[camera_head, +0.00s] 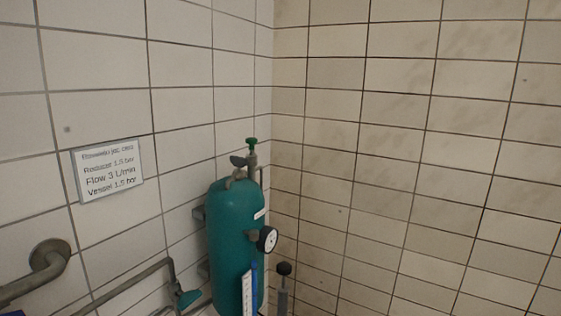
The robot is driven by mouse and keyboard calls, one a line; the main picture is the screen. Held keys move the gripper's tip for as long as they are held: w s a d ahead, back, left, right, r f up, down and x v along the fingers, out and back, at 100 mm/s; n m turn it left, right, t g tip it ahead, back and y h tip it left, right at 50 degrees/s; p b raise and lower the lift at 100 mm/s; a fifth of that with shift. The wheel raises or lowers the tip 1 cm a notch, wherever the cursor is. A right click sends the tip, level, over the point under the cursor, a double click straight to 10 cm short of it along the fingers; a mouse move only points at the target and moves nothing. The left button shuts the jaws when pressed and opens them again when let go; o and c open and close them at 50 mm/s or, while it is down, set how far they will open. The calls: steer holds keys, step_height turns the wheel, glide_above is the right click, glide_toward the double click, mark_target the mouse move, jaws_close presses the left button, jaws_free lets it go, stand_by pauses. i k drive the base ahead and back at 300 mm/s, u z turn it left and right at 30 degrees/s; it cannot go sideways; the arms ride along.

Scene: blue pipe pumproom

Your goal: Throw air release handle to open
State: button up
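A teal pressure vessel (228,245) stands upright against the left wall, near the corner. On its top are metal fittings with a small green knob (251,141) and a dark grey lever-like handle (238,160) just left of and below it. Neither is labelled, so I cannot tell for certain which is the air release handle. The handle is too small to read its open or shut position. My gripper is not in view, and nothing is seen touching the fittings.
A round gauge (267,239) sticks out from the vessel's right side. A black-topped fitting (284,268) stands at its lower right. Pipework (130,276) with a teal handle (187,298) runs at lower left. A sign (107,170) hangs on the left wall. The right wall is bare.

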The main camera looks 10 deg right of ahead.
mark_target(240, 162)
steer(key=z, duration=2.05)
steer(key=i, duration=2.6)
steer(key=u, duration=2.75)
steer(key=i, duration=0.55)
steer(key=u, duration=0.1)
